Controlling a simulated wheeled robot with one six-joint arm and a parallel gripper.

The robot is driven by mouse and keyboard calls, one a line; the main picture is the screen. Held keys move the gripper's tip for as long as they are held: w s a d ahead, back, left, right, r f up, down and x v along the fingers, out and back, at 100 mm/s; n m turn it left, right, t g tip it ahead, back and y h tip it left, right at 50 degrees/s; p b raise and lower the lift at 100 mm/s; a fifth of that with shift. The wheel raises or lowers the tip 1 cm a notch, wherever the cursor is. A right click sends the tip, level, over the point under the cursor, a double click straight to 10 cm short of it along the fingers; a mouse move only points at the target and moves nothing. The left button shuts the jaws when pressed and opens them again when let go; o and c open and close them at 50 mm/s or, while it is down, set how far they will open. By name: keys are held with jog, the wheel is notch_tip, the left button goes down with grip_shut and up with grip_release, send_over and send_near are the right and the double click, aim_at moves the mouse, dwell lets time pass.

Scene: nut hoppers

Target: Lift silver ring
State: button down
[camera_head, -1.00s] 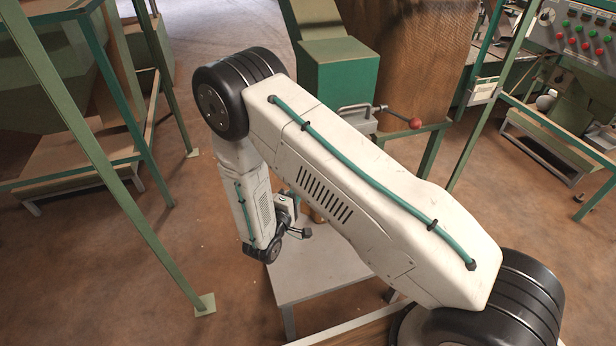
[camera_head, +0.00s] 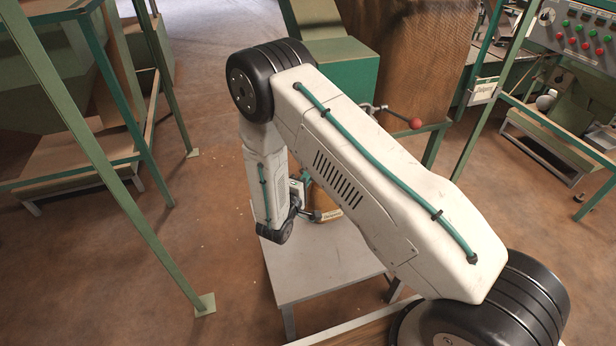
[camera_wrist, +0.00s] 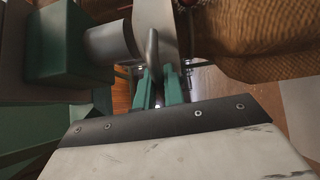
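No piece shows clearly as a whole silver ring. In the wrist view a narrow grey metal piece (camera_wrist: 152,48) stands just beyond my fingertips, beside a round metal pipe (camera_wrist: 106,42); I cannot tell if it is the ring seen edge-on. In the head view a bit of metal fitting (camera_head: 368,109) shows by the green hopper box (camera_head: 343,73), mostly behind my arm. My gripper's two green fingers (camera_wrist: 159,84) show a gap between them and hold nothing I can make out. In the head view my gripper (camera_head: 311,214) is small and partly hidden, above the table.
A grey table (camera_head: 320,265) stands below my gripper, with a brown container (camera_head: 324,203) on it. A lever with a red ball (camera_head: 415,123) sticks out at right. Green frame posts (camera_head: 120,185) stand at left. A control panel (camera_head: 585,30) is at upper right.

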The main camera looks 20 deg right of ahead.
notch_tip(320, 180, up, 8)
dwell(0.4)
jog(key=c, duration=1.7)
grip_release()
jog(key=shift+r, duration=0.1)
jog(key=shift+o, duration=0.9)
jog(key=shift+a, duration=0.1)
jog(key=v, duration=0.7)
jog(key=shift+s+a, duration=0.25)
jog(key=shift+s, duration=0.05)
